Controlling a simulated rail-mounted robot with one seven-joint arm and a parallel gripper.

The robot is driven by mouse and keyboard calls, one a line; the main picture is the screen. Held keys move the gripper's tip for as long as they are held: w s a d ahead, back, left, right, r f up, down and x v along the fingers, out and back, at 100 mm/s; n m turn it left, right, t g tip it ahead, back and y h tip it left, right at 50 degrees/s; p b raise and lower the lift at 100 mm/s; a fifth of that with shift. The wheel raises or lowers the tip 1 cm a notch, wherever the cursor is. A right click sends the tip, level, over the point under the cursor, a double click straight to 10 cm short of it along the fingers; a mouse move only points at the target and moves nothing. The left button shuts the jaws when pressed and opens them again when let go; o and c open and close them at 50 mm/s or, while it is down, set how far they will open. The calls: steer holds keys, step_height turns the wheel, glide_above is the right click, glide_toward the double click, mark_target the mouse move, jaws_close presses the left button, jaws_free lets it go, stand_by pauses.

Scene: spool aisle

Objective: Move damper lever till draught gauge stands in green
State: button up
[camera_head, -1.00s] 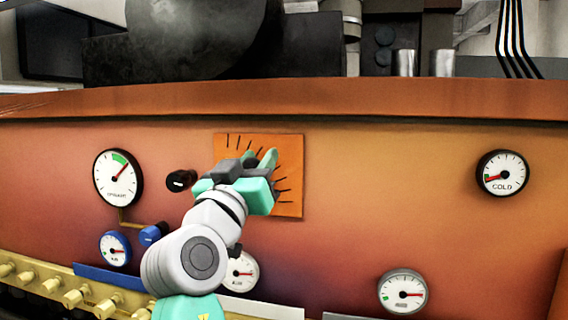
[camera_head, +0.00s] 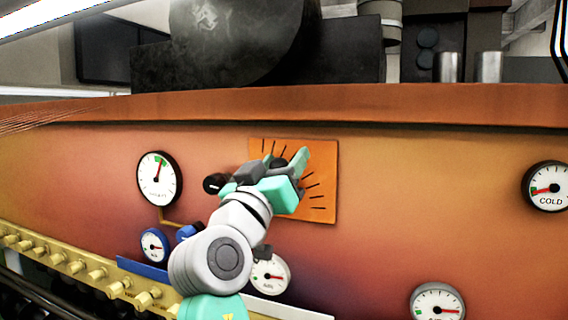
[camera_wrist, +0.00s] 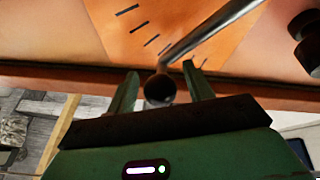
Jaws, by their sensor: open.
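The draught gauge (camera_head: 160,178) is the upper-left dial on the orange panel. Its red needle points up and slightly right, at the green band; the exact edge is too small to tell. The damper lever (camera_wrist: 212,30) is a metal rod crossing the orange plate (camera_head: 322,200) with tick marks. Its round end (camera_wrist: 158,90) sits between the fingers of my gripper (camera_wrist: 161,92). The fingers are apart, with a gap on each side of the end. In the head view my gripper (camera_head: 287,172) is in front of the plate and hides most of the lever.
A black knob (camera_head: 214,183) sticks out left of the plate, close to my gripper; a blue knob (camera_head: 187,232) is below it. Other dials include the cold gauge (camera_head: 547,187) at right. A row of brass valves (camera_head: 75,267) runs along the lower left.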

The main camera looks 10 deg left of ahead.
steer(key=b+v, duration=0.2)
steer(key=v, duration=0.5)
steer(key=shift+s, duration=0.15)
steer(key=s+d+f+t+y+p, duration=0.1)
steer(key=s+d+f+y, duration=0.1)
steer(key=s+d, duration=0.5)
steer(key=s+d+f+t+y+p, duration=0.1)
steer(key=s+d, duration=0.5)
steer(key=s, duration=0.9)
steer(key=shift+s+d+f+m+t+y+p, duration=0.25)
steer(key=shift+d+f+m+y+p, duration=0.2)
steer(key=shift+y, duration=0.65)
steer(key=shift+o, duration=0.5)
steer(key=shift+w, duration=0.1)
stand_by(0.4)
